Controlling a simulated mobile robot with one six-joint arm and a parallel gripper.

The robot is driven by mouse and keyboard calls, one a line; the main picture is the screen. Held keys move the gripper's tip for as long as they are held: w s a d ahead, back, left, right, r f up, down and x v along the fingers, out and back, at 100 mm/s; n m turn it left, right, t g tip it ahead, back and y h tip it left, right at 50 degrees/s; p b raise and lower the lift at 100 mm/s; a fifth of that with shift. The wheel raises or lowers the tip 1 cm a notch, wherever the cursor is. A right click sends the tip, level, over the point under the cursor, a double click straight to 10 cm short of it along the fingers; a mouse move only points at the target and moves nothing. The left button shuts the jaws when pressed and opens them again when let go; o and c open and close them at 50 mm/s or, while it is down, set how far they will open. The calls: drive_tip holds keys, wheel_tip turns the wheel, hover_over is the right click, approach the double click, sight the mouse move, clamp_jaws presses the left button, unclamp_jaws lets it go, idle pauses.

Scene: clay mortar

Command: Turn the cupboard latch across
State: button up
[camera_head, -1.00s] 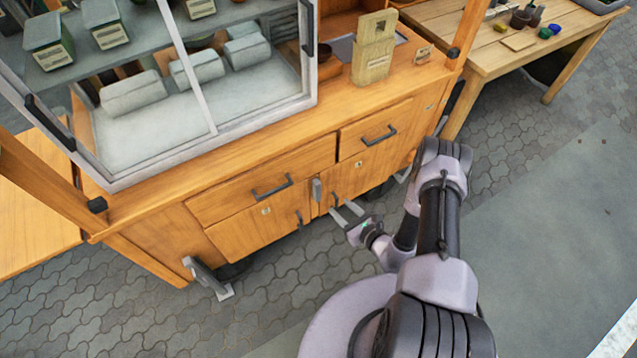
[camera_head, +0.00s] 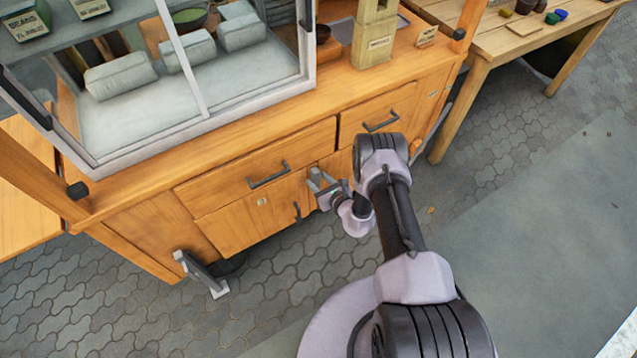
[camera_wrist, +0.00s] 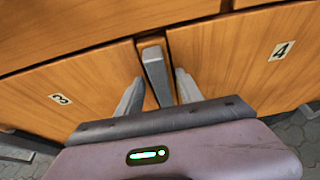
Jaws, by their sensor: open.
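The cupboard latch (camera_wrist: 157,72) is a grey bar on the narrow post between two wooden doors. In the wrist view it stands lengthwise along the post, between the two fingers of my gripper (camera_wrist: 158,92). My gripper is open, with one finger on each side of the latch; I cannot tell whether either finger touches it. The left door (camera_wrist: 85,90) bears a label 3 and the right door (camera_wrist: 240,60) a label 4. In the head view my gripper (camera_head: 318,186) is at the cupboard front, and it mostly hides the latch.
Drawers with dark handles (camera_head: 268,175) sit above the doors. A glazed case (camera_head: 190,110) stands on the counter. A wooden table (camera_head: 520,45) is at the upper right. A grey support foot (camera_head: 202,275) sticks out at lower left. The paving in front is clear.

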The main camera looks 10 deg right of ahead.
clamp_jaws()
idle(0.3)
drive_tip(key=shift+w+d+f+m+t+y+b, duration=0.15)
drive_tip(key=shift+d+f+m+y+b, duration=0.4)
drive_tip(key=shift+m+y, duration=1.2)
drive_tip(key=shift+w+d+f+m+t+y+b, duration=0.2)
drive_tip(key=shift+m+y+b, duration=0.6)
drive_tip(key=shift+m, duration=1.9)
drive_tip(key=shift+w+d+f+m+t+y+b, duration=0.15)
drive_tip(key=shift+d+f+m+y+b, duration=0.6)
drive_tip(key=shift+m, duration=1.5)
drive_tip(key=shift+s+a+r+y, duration=0.1)
drive_tip(key=shift+a+r+y, duration=0.2)
drive_tip(key=shift+y, duration=0.2)
